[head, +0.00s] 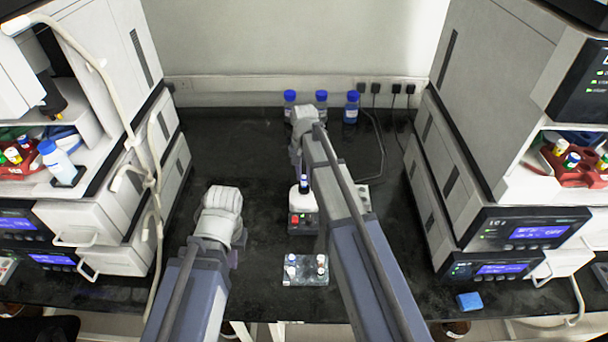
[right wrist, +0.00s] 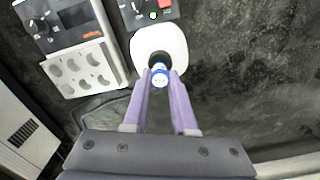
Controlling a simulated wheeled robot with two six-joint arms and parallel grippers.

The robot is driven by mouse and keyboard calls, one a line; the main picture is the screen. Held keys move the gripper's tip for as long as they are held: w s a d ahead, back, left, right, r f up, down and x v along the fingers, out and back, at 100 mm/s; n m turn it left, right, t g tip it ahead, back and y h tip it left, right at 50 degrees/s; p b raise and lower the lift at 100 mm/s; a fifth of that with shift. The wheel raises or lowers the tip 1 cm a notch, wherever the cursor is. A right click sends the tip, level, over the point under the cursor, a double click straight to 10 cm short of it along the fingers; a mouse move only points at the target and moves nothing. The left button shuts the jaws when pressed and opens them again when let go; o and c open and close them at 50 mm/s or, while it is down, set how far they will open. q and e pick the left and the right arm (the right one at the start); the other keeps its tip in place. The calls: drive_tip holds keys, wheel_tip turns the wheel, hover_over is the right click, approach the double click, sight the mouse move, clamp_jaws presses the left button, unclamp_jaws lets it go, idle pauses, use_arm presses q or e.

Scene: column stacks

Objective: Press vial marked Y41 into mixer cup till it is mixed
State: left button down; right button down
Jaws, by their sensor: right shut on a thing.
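The mixer (head: 303,220) stands mid-bench in the head view, with a red button on its front. Its round white top with a dark cup (right wrist: 174,42) in the middle shows in the right wrist view. My right gripper (right wrist: 161,73) is shut on a vial (right wrist: 160,79) with a white cap and blue band. The vial is at the dark cup's opening; I cannot tell how deep it sits. No Y41 mark is readable. My left gripper (head: 236,257) hangs left of a small vial rack (head: 305,281); its jaws are mostly hidden.
Blue-capped bottles (head: 351,107) stand at the back wall. A grey block with several wells (right wrist: 85,72) lies beside the mixer. White instrument stacks (head: 115,215) line both sides. A blue block (head: 469,301) lies at the front right. The bench between left stack and mixer is mostly clear.

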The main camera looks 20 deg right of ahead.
drive_tip(key=shift+f+b, duration=1.15)
idle(1.4)
drive_tip(key=shift+r, duration=0.15)
idle(2.9)
wheel_tip(320, 180, up, 6)
drive_tip(key=p, duration=0.6)
idle(0.4)
